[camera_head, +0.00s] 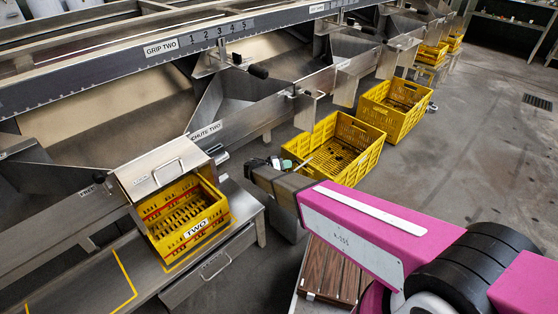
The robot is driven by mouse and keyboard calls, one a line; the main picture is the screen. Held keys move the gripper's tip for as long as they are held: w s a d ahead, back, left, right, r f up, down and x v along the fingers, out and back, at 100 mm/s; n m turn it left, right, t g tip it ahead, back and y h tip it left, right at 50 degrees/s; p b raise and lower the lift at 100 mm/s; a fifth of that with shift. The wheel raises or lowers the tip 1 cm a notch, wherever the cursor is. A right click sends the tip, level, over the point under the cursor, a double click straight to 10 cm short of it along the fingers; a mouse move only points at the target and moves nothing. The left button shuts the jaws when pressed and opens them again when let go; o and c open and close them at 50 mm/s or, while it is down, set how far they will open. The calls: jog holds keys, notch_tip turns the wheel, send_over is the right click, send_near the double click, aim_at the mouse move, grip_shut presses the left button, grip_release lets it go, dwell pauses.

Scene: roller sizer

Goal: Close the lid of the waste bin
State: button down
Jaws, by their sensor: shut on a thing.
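A grey box-like body (287,229) shows just below the dark end of my arm. It may be the waste bin, but my arm covers its top, and I cannot make out a lid or how it stands. My magenta arm reaches in from the lower right and ends in a dark wrist beside this body.
A steel hood (155,166) with a handle partly covers a yellow crate (188,243) labelled TWO at left. Another yellow crate (365,163) stands behind my wrist, with more to the right. A brown slatted panel (333,270) lies below my arm. Grey floor (500,135) is clear at right.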

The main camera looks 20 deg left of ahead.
jog(key=s+d+f+m+t+y, duration=0.1)
jog(key=s+d+f+m+y, duration=0.2)
jog(key=d+f, duration=0.7)
jog(key=shift+s+d+f+m+y, duration=0.3)
jog(key=shift+s+f+m+y, duration=0.1)
jog(key=shift+s+f+m, duration=1.05)
jog(key=shift+w+d+r, duration=0.1)
jog(key=c, duration=1.2)
grip_release()
jog(key=shift+o, duration=0.2)
jog(key=shift+r, duration=0.15)
jog(key=v, duration=1)
jog(key=shift+s, duration=0.3)
